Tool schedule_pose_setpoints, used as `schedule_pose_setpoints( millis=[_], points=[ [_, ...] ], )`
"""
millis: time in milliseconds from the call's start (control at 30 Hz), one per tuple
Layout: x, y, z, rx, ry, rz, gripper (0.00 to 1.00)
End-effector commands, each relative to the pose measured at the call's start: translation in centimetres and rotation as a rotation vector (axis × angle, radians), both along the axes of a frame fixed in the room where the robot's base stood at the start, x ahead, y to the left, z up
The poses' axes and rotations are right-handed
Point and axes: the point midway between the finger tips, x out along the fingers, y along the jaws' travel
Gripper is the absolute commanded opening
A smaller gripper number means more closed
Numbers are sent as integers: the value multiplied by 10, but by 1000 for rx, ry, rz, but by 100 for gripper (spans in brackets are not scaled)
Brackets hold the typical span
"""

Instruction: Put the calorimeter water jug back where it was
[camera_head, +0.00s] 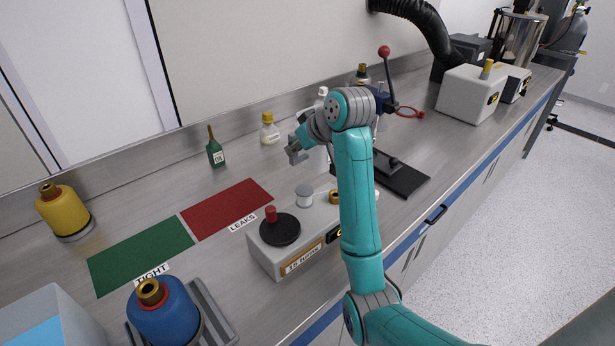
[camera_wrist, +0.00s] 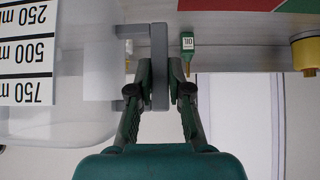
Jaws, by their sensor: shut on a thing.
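The water jug (camera_wrist: 85,110) is translucent, with a white scale panel marked 250, 500 and 750, and fills the left of the wrist view. My gripper (camera_wrist: 160,85) is shut on its grey upright handle (camera_wrist: 159,60). The wrist view is upside down, and the jug appears upright. In the head view my gripper (camera_head: 304,138) is over the back half of the bench, behind the grey burner unit. There my arm hides most of the jug, with a pale part of it (camera_head: 316,160) showing. I cannot tell whether its base touches the bench.
A green bottle (camera_head: 215,152) and a yellow-capped bottle (camera_head: 269,130) stand near the back wall. Red (camera_head: 228,208) and green (camera_head: 140,255) mats lie clear at left.

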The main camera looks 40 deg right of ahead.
Motion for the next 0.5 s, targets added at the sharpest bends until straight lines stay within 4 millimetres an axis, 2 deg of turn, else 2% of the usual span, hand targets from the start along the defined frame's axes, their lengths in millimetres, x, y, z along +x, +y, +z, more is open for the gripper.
schedule_pose_setpoints(
  millis=[233, 500],
  points=[
    [-1, 1, -44, 2, 4, 2, 0],
    [0, 0, -64, 1, 2, 1, 0]
  ],
)
